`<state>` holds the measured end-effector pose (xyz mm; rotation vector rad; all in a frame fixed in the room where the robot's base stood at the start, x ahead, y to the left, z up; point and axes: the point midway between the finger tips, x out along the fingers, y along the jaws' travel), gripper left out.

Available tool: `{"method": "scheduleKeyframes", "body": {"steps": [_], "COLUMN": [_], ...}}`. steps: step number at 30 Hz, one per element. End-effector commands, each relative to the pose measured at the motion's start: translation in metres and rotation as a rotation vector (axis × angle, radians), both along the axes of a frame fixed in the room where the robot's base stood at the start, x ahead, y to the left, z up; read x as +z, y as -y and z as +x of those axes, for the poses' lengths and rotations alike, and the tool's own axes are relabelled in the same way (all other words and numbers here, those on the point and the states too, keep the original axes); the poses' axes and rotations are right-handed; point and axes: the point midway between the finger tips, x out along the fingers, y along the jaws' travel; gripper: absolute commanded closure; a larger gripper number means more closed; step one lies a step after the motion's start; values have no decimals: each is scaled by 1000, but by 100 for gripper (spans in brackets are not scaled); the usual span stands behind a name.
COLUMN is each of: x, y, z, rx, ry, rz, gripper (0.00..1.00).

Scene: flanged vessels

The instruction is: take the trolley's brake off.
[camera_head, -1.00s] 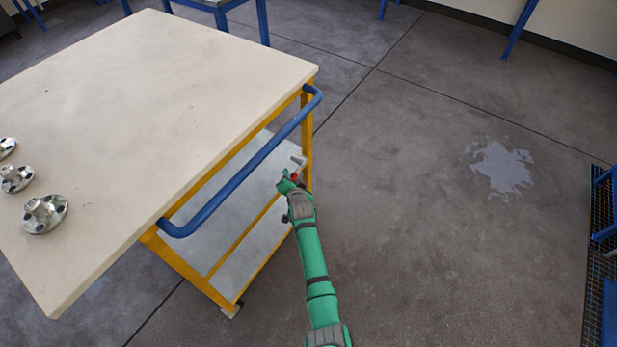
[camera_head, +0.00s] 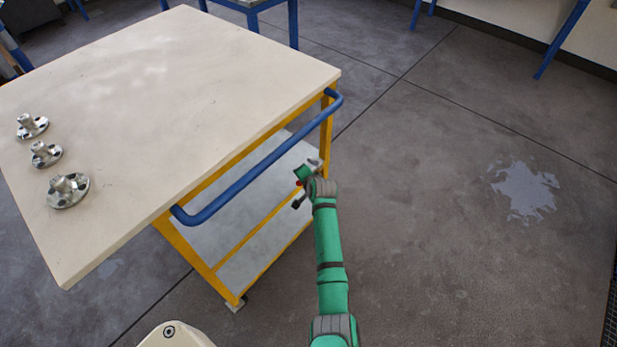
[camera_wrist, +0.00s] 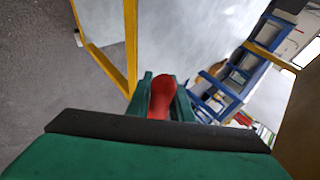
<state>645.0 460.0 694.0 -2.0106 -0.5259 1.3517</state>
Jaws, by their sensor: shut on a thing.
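The trolley has a pale top (camera_head: 190,100), a yellow frame (camera_head: 207,263) and a blue push handle (camera_head: 262,168) along its near right side. My gripper (camera_head: 300,178) is at that side, below the handle and near the right yellow post. In the wrist view my gripper (camera_wrist: 160,92) is shut on a red knob (camera_wrist: 161,97), which I take to be the brake lever's grip. In the head view only a speck of red shows, and my gripper and wrist hide most of the lever.
Several flanged metal vessels (camera_head: 68,190) stand on the left of the trolley top. Open floor (camera_head: 430,230) with a pale patch (camera_head: 524,191) lies to the right. Blue-legged tables stand at the back.

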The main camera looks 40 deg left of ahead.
Motion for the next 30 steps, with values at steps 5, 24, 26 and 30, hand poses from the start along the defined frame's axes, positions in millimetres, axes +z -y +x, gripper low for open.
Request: {"method": "scheduleKeyframes", "body": {"steps": [5, 24, 26, 30], "x": [1, 2, 4, 14], "y": [-2, 0, 2, 11], "z": [-1, 0, -2, -7], "rx": [0, -2, -1, -3], "ry": [-6, -4, -4, -2], "rz": [3, 3, 4, 5], "gripper": [100, 62, 62, 62]}}
